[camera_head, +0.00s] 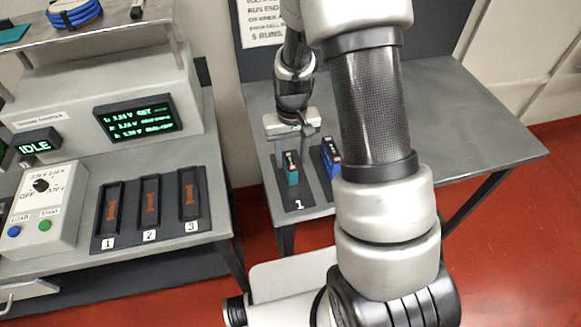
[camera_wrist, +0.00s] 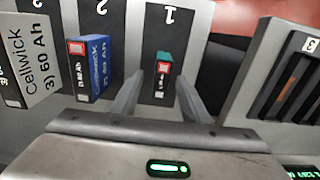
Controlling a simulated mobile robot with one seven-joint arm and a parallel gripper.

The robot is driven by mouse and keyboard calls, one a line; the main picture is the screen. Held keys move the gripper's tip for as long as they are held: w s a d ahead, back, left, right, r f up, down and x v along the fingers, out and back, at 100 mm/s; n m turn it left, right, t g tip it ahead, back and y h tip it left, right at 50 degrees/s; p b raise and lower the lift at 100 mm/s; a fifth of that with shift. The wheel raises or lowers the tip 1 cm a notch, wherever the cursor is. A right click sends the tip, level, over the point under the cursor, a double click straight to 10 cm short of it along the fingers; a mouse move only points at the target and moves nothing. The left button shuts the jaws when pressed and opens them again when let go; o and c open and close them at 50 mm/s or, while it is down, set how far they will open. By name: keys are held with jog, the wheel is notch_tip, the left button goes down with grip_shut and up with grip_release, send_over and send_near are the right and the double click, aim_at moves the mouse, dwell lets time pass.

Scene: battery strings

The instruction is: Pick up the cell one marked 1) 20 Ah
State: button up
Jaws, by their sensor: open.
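A small teal cell (camera_head: 292,172) with a dark top and a red-and-white label stands on the dark strip marked 1 on the grey table. In the wrist view the teal cell (camera_wrist: 165,60) shows between and beyond the fingertips; its 20 Ah marking is too small to read. My gripper (camera_head: 293,132) is above and behind it in the head view. In the wrist view my gripper (camera_wrist: 159,84) is open, one finger to each side of the cell's line, with nothing held.
A blue cell (camera_wrist: 100,66) stands beside it on strip 2, and a larger grey cell (camera_wrist: 30,55) marked 3) 60 Ah stands beyond. Left is a bench with numbered empty-looking bays (camera_head: 150,208) and a tester reading IDLE (camera_head: 35,146). The table's right part (camera_head: 460,120) is clear.

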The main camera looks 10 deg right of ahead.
aim_at(290, 161)
notch_tip(290, 161, down, 4)
jog(key=shift+a, duration=0.15)
grip_shut()
jog(key=shift+w, duration=0.1)
jog(key=shift+r, duration=0.15)
